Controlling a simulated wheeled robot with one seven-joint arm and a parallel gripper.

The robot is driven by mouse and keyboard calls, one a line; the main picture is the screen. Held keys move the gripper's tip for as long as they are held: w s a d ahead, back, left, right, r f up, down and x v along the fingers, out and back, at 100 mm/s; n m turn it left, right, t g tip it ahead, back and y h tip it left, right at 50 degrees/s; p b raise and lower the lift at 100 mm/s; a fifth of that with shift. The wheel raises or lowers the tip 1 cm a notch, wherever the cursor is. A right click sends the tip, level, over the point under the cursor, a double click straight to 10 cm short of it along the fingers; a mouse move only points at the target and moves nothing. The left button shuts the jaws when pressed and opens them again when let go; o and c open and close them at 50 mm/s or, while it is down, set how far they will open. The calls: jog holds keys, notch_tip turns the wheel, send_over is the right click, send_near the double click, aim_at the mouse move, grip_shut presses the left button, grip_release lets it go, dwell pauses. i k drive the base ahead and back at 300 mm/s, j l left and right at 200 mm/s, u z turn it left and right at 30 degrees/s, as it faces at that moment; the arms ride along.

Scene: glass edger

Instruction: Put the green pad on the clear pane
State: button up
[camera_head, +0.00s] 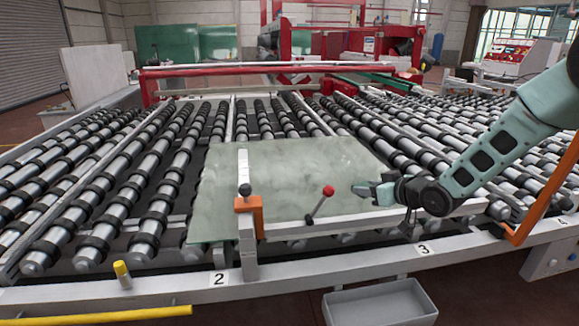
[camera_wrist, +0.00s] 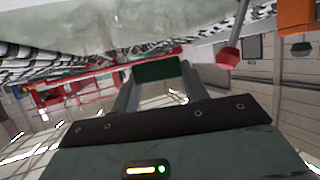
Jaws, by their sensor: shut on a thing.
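The clear pane (camera_head: 290,175) is a pale greenish sheet lying on the conveyor rollers near the front edge. It also fills the upper left of the wrist view (camera_wrist: 110,22). My gripper (camera_head: 368,191) points left over the pane's right part in the head view. In the wrist view, my gripper (camera_wrist: 158,82) is shut on the green pad (camera_wrist: 158,69), a small dark green block between the fingertips. The pad appears apart from the pane, but the exact gap is unclear. In the head view the pad is too small to tell from the fingertips.
A lever with a red knob (camera_head: 328,190) stands just left of my gripper. An orange bracket with a black knob (camera_head: 250,208) stands by the pane's front edge. A grey bin (camera_head: 380,304) is below the front rail. The pane's middle is bare.

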aim_at(292, 177)
jog(key=i+j, duration=0.95)
